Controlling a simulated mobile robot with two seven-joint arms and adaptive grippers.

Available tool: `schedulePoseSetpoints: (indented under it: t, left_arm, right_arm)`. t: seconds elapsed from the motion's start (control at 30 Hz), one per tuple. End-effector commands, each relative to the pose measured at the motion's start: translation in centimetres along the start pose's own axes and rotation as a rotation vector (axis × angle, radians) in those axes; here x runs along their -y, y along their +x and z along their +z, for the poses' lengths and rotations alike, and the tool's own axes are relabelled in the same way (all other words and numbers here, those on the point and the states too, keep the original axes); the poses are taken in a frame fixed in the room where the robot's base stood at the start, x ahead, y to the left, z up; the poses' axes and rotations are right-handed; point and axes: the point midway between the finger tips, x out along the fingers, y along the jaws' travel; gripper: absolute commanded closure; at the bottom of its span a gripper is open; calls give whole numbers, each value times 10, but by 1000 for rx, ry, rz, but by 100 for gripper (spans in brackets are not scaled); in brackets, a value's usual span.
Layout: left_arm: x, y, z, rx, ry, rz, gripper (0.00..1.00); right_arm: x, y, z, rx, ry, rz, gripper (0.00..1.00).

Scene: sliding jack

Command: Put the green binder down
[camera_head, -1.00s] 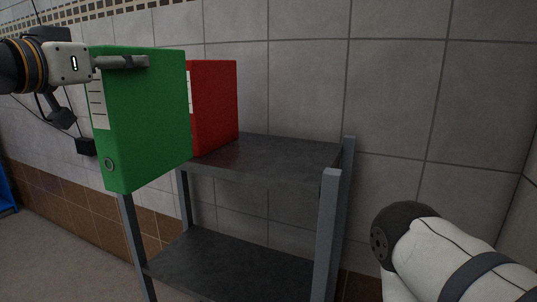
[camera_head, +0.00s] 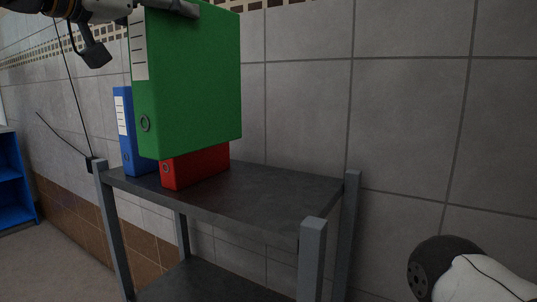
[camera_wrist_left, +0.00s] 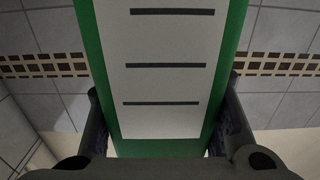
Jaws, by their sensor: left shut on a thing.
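The green binder (camera_head: 189,85) hangs upright in the upper left of the head view, its labelled spine turned to the left. My left gripper (camera_head: 172,6) is shut on its upper part, at the top edge of the view. In the left wrist view, the fingers of my left gripper (camera_wrist_left: 160,125) stand on both sides of the green binder's spine (camera_wrist_left: 165,148). The binder's bottom edge overlaps the red binder in the picture and appears above the shelf top. My right gripper is out of view.
The grey shelf (camera_head: 270,195) has a bare stretch of top on the right. The red binder (camera_head: 195,168) and a blue binder (camera_head: 126,135) stand at its left end. Raised corner posts (camera_head: 312,255) edge the right side. A tiled wall (camera_head: 410,110) is behind.

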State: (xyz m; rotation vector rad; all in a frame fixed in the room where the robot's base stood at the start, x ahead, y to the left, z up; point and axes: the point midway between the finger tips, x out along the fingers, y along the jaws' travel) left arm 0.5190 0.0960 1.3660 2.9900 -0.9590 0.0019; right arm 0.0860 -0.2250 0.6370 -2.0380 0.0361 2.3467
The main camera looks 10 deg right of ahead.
Motion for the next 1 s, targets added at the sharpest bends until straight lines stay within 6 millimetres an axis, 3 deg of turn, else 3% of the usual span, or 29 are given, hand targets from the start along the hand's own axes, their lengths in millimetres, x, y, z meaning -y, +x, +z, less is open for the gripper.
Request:
schedulePoseSetpoints:
  t: [0.17, 0.57, 0.8, 1.0]
  left_arm:
    - [0, 6, 1, -5, -1, -2, 100]
    - [-12, 69, 32, -1, -2, -1, 100]
    - [-20, 109, 66, -1, -2, 0, 100]
    - [-23, 127, 86, -6, 0, -2, 100]
  right_arm:
    - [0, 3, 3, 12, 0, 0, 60]
    - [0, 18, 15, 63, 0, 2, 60]
    - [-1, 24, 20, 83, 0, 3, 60]
    - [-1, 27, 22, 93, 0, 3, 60]
